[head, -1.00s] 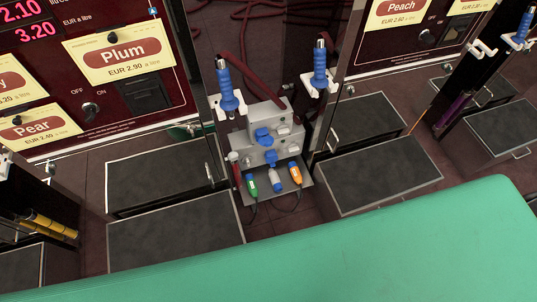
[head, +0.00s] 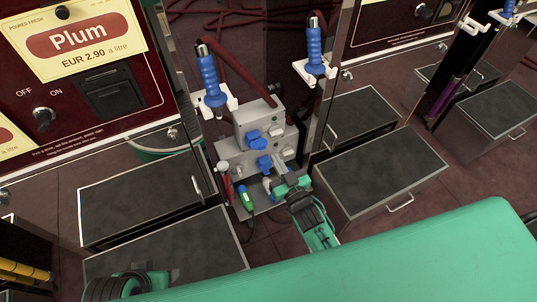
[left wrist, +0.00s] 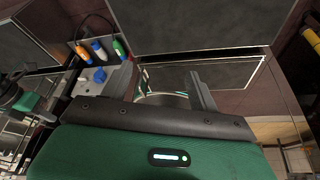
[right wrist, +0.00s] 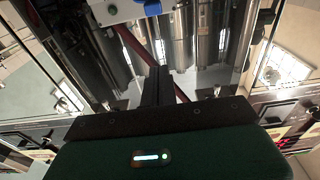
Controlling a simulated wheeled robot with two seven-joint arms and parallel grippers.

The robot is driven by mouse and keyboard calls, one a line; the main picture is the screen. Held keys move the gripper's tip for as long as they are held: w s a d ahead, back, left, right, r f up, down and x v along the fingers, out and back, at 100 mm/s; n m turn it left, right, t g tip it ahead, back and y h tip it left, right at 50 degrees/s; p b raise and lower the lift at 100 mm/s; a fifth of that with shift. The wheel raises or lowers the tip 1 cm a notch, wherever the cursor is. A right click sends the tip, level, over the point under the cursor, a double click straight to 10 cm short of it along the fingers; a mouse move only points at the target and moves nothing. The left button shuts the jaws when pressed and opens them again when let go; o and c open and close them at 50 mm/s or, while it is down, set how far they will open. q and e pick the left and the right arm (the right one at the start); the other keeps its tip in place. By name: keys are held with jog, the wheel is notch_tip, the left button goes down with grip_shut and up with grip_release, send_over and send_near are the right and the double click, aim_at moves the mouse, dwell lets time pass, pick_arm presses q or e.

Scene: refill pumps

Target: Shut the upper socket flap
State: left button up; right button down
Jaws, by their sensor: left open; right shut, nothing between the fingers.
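The grey socket unit stands between two posts, with an upper box (head: 258,115) and a lower box (head: 232,165). A blue flap (head: 253,138) is on the upper box, and another blue flap (head: 264,162) is on the lower one. I cannot tell how far either stands open. My right gripper (head: 281,169) is shut and empty, its fingertips in front of the lower box; whether they touch it is unclear. The right wrist view shows its shut fingers (right wrist: 157,85) below a grey box and a blue part (right wrist: 152,7). My left gripper (left wrist: 163,82) is open and empty.
Blue-handled nozzles (head: 211,82) (head: 314,48) hang on both sides of the unit. A green plug (head: 245,198) lies on the shelf below; an orange plug (left wrist: 119,48) shows in the left wrist view. Dark boxes (head: 380,170) (head: 145,190) flank the unit.

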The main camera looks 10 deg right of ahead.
send_over(259, 142)
jog(key=a+v, duration=0.1)
jog(key=v, duration=0.4)
jog(key=r, duration=0.1)
pick_arm(q)
jog(key=shift+w+d+f+m+t+h+b, duration=0.1)
jog(key=shift+w+d+f+t+h+b, duration=0.2)
jog(key=shift+w+d+t, duration=0.25)
jog(key=shift+w+d+f+m+t+h+b, duration=0.1)
jog(key=shift+w+d+f+t+h+b, duration=0.15)
jog(key=shift+w+d, duration=0.4)
jog(key=shift+w+d+f+m+t+h+b, duration=0.1)
jog(key=shift+w+d+f+t+h+b, duration=0.2)
jog(key=shift+w+d+t, duration=0.3)
pick_arm(e)
jog(key=shift+s+d+f, duration=0.15)
jog(key=shift+f, duration=0.5)
jog(key=shift+s+d+f, duration=0.15)
jog(key=shift+s+f, duration=0.05)
jog(key=shift+f, duration=0.45)
jog(key=shift+s+d+f, duration=0.15)
jog(key=shift+f, duration=0.5)
pick_arm(q)
jog(key=shift+s+d+r, duration=0.1)
jog(key=shift+d, duration=0.05)
